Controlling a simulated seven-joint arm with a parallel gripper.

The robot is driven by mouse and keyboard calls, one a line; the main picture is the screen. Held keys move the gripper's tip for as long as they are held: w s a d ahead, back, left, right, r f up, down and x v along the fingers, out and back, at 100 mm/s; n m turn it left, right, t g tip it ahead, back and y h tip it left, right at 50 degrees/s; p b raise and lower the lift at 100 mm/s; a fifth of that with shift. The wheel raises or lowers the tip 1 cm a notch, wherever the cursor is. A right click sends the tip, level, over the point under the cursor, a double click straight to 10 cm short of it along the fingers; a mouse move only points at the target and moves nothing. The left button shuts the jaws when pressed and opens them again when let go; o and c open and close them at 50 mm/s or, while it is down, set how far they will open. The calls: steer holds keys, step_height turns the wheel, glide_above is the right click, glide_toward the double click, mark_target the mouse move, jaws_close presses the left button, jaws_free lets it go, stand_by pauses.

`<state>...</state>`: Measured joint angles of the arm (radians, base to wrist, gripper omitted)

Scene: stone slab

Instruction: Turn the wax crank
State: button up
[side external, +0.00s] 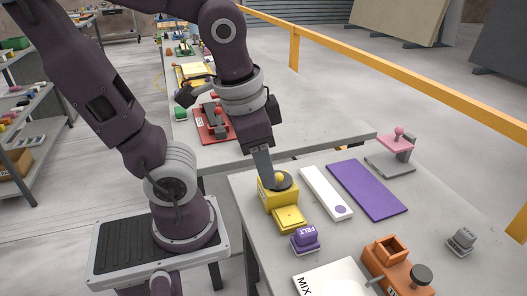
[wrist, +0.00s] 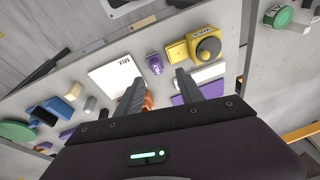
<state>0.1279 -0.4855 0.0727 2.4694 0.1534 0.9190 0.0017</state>
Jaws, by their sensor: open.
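A purple FELT block (side external: 305,238) stands in front of the crank. A white strip (side external: 322,185) and a purple mat (side external: 366,190) lie to its right. A white MIX board (side external: 328,280), an orange device (side external: 385,262) and a pink-topped stand (side external: 400,143) share the slab.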

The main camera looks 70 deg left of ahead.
steer(key=shift+s+d+r+n+t+h, duration=0.15)
steer(key=shift+d+r+n+t, duration=0.15)
steer(key=shift+r+t, duration=0.2)
steer(key=shift+s+d+r+n+t+h, duration=0.1)
steer(key=shift+d+r+n+t, duration=0.2)
steer(key=shift+r, duration=0.35)
steer(key=shift+s+d+r+n+t+h, duration=0.1)
steer(key=shift+d+r+n+t+h, duration=0.15)
steer(key=shift+r+t, duration=0.3)
steer(key=shift+w+f, duration=0.1)
